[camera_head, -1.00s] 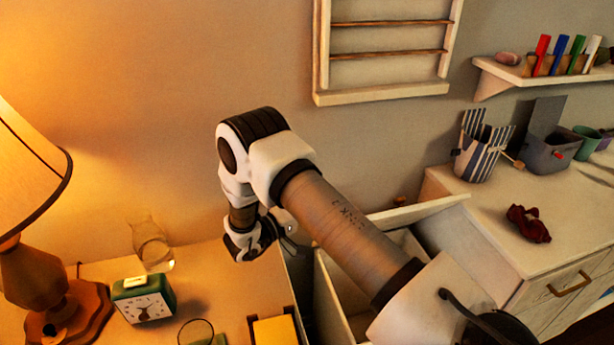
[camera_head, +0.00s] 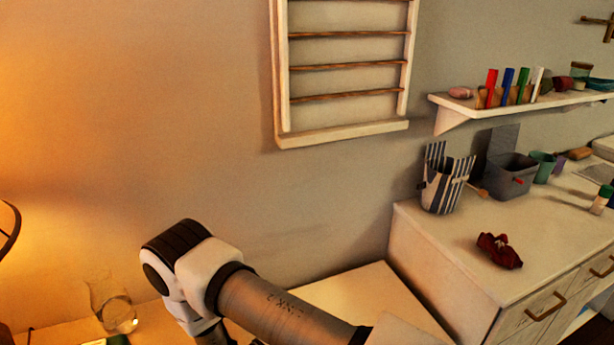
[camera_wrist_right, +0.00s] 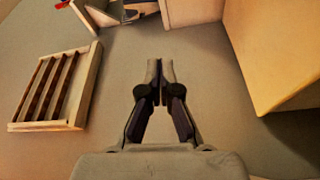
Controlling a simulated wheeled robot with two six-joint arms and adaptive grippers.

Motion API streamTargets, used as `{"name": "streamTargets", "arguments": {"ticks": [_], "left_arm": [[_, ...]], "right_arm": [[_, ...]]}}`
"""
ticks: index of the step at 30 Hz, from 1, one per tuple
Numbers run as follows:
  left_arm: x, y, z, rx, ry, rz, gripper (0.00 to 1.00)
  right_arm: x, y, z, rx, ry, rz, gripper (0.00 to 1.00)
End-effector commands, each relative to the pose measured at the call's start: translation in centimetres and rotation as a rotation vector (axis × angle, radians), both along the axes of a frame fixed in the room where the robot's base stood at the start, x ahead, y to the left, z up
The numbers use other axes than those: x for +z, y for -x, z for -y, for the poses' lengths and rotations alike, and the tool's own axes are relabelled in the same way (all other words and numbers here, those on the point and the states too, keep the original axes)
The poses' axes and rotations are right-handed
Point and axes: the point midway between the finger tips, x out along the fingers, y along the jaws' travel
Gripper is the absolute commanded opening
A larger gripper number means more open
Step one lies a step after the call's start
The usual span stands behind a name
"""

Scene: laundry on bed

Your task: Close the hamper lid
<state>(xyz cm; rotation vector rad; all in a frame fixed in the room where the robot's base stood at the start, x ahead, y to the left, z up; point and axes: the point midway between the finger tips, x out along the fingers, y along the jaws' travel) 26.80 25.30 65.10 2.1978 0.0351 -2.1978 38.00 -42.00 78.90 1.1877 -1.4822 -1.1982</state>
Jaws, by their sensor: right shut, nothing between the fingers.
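The hamper lid (camera_head: 365,293) is a pale flat panel low in the head view, between the nightstand and the dresser. It looks level over the hamper, whose body is out of sight below it; my arm covers its near left part. My right arm comes in from the lower right and crosses in front of the lid. Its gripper is below the edge of the head view. In the right wrist view my right gripper (camera_wrist_right: 160,72) is shut and empty, with the wall behind it. My left gripper is in neither view.
The dresser (camera_head: 455,245) on the right carries a striped holder (camera_head: 446,185), a grey bin (camera_head: 511,178) and a dark red cloth (camera_head: 499,250). A glass jar (camera_head: 117,315) stands at lower left. A wall rack (camera_head: 343,130) and a shelf (camera_head: 540,105) hang above.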

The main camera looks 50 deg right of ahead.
Motion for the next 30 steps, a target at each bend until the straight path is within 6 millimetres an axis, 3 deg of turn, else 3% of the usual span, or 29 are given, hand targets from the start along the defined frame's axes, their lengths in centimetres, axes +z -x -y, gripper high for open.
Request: {"name": "streamTargets", "arguments": {"ticks": [13, 24, 30], "left_arm": [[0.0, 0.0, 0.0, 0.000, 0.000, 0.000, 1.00], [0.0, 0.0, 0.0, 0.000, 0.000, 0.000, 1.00], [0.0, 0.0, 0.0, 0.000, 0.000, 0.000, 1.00]], "right_arm": [[0.6, -0.1, 0.0, 0.000, 0.000, 0.000, 0.00], [8.4, -0.1, 0.0, 0.000, 0.000, 0.002, 0.00], [10.0, 0.0, 0.0, 0.000, 0.000, 0.000, 0.00]]}}
